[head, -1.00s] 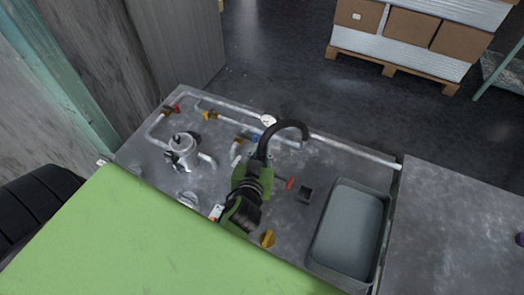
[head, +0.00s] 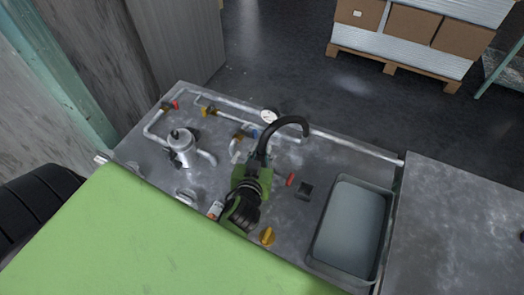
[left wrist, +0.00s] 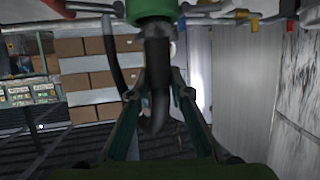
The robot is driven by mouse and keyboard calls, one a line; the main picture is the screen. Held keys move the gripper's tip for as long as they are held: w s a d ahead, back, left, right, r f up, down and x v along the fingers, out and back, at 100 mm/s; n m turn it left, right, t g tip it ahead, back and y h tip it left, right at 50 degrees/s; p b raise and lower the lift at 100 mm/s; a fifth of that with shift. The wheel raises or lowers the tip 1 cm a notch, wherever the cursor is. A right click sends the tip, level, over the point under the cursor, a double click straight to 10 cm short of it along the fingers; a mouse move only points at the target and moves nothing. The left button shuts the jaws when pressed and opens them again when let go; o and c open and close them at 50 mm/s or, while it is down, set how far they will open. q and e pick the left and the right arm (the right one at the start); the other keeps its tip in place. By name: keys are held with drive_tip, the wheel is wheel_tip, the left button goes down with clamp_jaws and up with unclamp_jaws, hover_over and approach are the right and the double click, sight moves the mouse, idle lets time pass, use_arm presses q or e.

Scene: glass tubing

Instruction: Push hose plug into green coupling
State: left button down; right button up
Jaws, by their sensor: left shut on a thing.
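My left gripper (head: 245,192) is over the middle of the grey bench in the head view. The black hose (head: 293,123) rises from it and arches to the right. In the left wrist view, my left gripper (left wrist: 158,88) has its fingers on both sides of the dark hose plug (left wrist: 157,55) and is shut on it. The green coupling (left wrist: 150,8) is at the top edge of that view, in line with the plug. The plug's end meets the coupling's dark lower rim in the picture; I cannot tell how deep it sits.
The bench (head: 130,152) carries pipes, a metal pot-like fitting (head: 182,146), a gauge (head: 270,116), a red handle (head: 291,180) and a yellow knob (head: 267,236). A grey basin (head: 318,248) is on the right. Boxes on a pallet (head: 395,68) stand behind, across open floor.

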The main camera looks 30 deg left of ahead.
use_arm(q)
drive_tip(key=shift+f+b, duration=0.5)
drive_tip(key=shift+f, duration=0.1)
drive_tip(key=c, duration=1.8)
unclamp_jaws()
drive_tip(key=shift+w+a, duration=0.1)
